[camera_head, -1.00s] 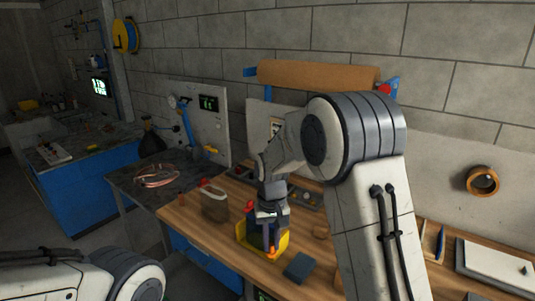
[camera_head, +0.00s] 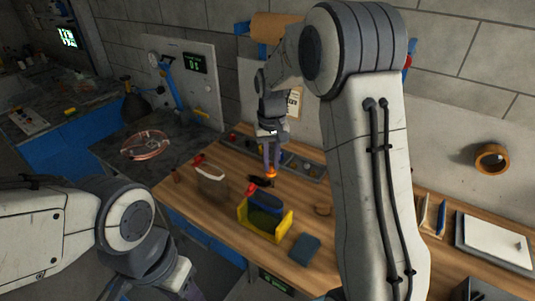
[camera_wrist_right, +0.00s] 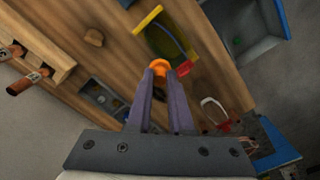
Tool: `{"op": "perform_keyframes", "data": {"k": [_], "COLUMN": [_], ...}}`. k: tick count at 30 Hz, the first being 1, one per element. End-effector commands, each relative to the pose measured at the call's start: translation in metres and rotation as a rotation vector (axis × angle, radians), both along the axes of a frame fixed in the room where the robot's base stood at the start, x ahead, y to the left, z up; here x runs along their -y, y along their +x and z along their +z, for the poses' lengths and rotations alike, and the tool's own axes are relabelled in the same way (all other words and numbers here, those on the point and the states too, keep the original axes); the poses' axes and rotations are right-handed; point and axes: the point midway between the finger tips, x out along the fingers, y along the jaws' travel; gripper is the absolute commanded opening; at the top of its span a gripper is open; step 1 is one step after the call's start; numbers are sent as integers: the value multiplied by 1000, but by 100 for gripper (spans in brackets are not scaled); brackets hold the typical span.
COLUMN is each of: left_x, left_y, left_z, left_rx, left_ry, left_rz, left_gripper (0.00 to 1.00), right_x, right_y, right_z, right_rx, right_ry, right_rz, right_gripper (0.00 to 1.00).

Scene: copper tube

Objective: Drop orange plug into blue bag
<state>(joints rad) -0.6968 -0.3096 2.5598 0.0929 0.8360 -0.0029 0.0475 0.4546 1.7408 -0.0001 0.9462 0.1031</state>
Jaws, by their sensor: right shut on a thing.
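My right gripper (camera_head: 271,170) is shut on the orange plug (camera_head: 270,175) and holds it above the wooden bench, behind the yellow holder. In the right wrist view the plug (camera_wrist_right: 160,67) sits between the purple fingertips. The blue-rimmed bag (camera_head: 265,202), with a red end piece, stands in the yellow holder (camera_head: 283,228), its opening facing up. In the wrist view the yellow holder (camera_wrist_right: 149,20) lies beyond the fingertips. My left gripper (camera_head: 188,290) is at the bottom edge, partly cut off; its jaws do not show clearly.
A pale bag (camera_head: 211,188) with a white rim and red end stands left of the holder. A dark blue pad (camera_head: 304,249) lies right of it. A grey divided tray (camera_head: 304,167) runs along the back. Copper tubing (camera_head: 146,145) lies on the dark table at left.

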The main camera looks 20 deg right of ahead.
Motion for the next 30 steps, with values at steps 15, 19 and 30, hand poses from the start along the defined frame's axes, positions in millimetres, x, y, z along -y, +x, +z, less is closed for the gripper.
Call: {"op": "perform_keyframes", "data": {"k": [15,19,30], "left_x": [0,0,0], "left_y": [0,0,0], "left_z": [-49,-51,-50], "left_rx": [0,0,0], "left_ry": [0,0,0], "left_rz": [5,5,5], "left_gripper": [50,50,50], "right_x": [-1,-2,-1], "right_y": [0,0,0], "right_z": [-56,-58,-57], "right_rx": [-1,-1,0], "right_ry": [0,0,0], "right_rz": [2,2,2], "right_gripper": [0,0,54]}}
